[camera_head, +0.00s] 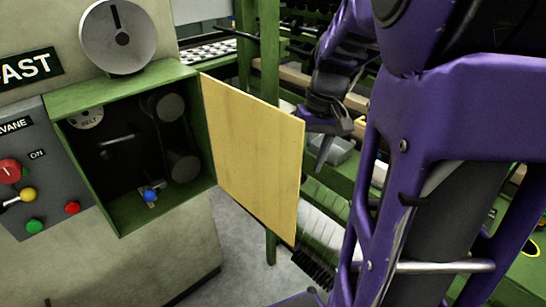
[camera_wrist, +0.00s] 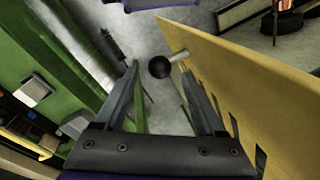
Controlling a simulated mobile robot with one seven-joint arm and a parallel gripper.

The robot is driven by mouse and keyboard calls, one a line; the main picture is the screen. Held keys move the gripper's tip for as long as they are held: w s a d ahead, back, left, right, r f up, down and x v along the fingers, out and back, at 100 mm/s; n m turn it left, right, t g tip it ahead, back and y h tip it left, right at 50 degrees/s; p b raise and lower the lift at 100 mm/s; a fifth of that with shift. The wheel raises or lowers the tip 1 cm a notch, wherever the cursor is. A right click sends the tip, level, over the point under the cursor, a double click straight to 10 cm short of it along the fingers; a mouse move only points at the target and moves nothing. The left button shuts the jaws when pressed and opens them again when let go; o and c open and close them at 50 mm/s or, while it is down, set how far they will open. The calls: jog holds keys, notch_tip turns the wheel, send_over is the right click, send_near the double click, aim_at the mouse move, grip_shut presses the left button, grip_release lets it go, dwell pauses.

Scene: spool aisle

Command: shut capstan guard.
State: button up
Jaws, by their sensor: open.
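The capstan guard is a flat yellow panel (camera_head: 252,155) standing swung open from the right side of a green-framed box (camera_head: 120,85) with dark rollers inside. In the wrist view the guard (camera_wrist: 245,75) fills the right side. A black ball knob (camera_wrist: 159,67) on a pale stem sticks out from its outer face. My gripper (camera_head: 322,150) is beside the guard's right edge in the head view, partly hidden by it. In the wrist view my gripper (camera_wrist: 162,74) is open, with the knob appearing between or just beyond the fingertips; contact cannot be told.
A grey control panel (camera_head: 45,170) with coloured buttons is left of the box. A round grey dial (camera_head: 118,38) stands above it. Green racks and rails (camera_wrist: 75,65) are close to my gripper's left. Grey floor (camera_wrist: 190,22) shows beyond the fingers.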

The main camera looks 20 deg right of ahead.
jog(key=shift+w+a+f+b, duration=0.15)
jog(key=shift+f+b, duration=0.3)
jog(key=shift+f, duration=0.25)
jog(key=shift+s+a+f+b, duration=0.1)
jog(key=shift+f+b, duration=0.3)
jog(key=shift+f, duration=0.3)
grip_shut()
dwell(0.5)
